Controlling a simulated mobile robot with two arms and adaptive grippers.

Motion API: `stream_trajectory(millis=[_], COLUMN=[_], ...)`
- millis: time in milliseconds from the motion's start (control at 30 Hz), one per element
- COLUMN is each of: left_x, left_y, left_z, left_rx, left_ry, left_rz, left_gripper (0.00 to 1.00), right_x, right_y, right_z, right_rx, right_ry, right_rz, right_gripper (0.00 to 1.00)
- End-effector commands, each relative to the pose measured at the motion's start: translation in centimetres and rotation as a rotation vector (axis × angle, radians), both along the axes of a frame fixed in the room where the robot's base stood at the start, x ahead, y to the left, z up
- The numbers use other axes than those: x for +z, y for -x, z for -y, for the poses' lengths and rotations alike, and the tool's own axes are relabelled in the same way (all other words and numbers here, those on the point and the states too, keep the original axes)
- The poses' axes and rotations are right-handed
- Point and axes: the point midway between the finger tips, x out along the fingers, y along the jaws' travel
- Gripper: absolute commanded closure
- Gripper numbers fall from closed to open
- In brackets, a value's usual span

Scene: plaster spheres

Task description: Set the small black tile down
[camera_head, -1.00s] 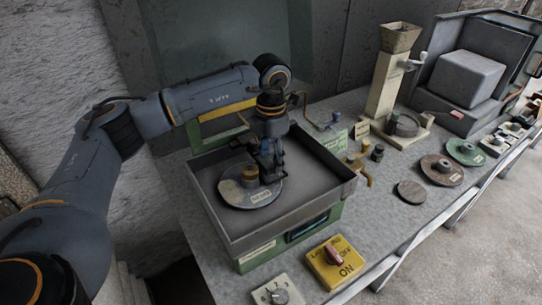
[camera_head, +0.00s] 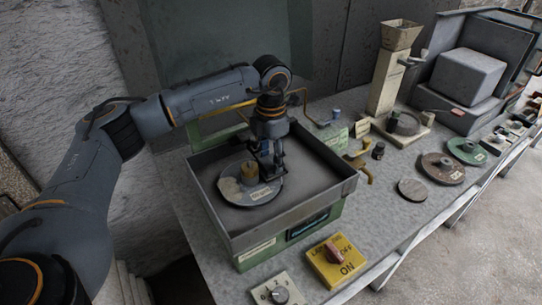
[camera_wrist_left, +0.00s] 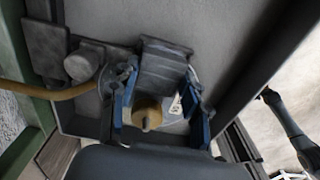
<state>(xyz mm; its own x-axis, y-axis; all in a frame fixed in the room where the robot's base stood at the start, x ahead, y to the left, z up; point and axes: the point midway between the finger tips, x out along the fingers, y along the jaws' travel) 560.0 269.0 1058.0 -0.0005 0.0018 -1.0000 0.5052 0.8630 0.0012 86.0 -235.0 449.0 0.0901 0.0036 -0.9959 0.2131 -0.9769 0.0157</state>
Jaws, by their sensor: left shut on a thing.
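My left gripper (camera_head: 268,165) is low over a grey round disc (camera_head: 237,193) in a shallow metal tray (camera_head: 345,180). In the left wrist view its blue-edged fingers (camera_wrist_left: 160,110) stand apart on both sides of a dark, ridged piece (camera_wrist_left: 165,62), which looks like the small black tile. The tile is hard to make out in the head view, and whether it touches the disc cannot be told. A brass knob (camera_head: 249,171) stands on the disc, just left of the fingers; it also shows in the wrist view (camera_wrist_left: 147,113). My right gripper is not in view.
Raised tray walls surround the gripper. A yellow switch box (camera_head: 335,262) and a grey dial box (camera_head: 278,292) sit in front. A loose disc (camera_head: 412,189), a brown wheel (camera_head: 442,167) and a green wheel (camera_head: 466,152) lie right. A hopper stand (camera_head: 388,80) stands behind.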

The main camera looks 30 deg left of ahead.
Motion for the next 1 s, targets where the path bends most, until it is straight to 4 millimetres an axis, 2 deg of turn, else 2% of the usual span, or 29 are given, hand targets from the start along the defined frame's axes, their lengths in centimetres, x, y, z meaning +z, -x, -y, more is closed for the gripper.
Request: stream_trajectory(millis=[367,400,533,1000], left_x=[-0.81,-0.81,-0.75,-0.80], left_y=[-0.03,-0.03,-0.03,0.01], left_z=[0.01,0.02,0.01,0.01], left_rx=[0.000,0.000,0.000,0.000], left_ry=[0.001,0.001,0.001,0.000], left_rz=[0.001,0.001,0.001,0.000], left_gripper=[0.90,0.52,0.27,0.27], right_x=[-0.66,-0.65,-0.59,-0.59], right_y=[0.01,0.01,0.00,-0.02], right_z=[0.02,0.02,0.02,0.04], right_rx=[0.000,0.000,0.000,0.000], right_ry=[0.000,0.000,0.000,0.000], right_rz=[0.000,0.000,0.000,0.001], right_gripper=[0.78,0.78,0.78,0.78])
